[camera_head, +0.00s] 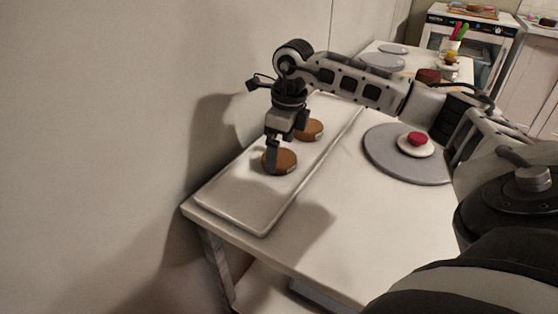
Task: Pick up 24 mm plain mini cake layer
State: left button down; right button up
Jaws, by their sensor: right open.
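Two round brown cake layers are on a long pale tray (240,212). The nearer layer (284,163) is under my right gripper (273,160); the farther layer (312,129) is just behind the gripper, to its right. I cannot tell from the picture which one is the 24 mm plain layer. My right gripper points down and is open. One finger shows in front of the nearer layer's left part; the other finger is hard to make out, and whether they touch it is unclear. My left gripper is not in view.
A grey turntable (385,163) on the white table (330,238) holds a small white disc with a red-topped piece (417,138). More grey discs (382,61) and a dark red cake (429,76) are farther back. A wall stands close along the tray's left side.

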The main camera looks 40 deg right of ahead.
notch_tip(320, 180, down, 2)
jog(key=shift+w+a+f, duration=0.1)
jog(key=shift+w+f, duration=0.05)
jog(key=c, duration=1.1)
jog(key=shift+o, duration=0.2)
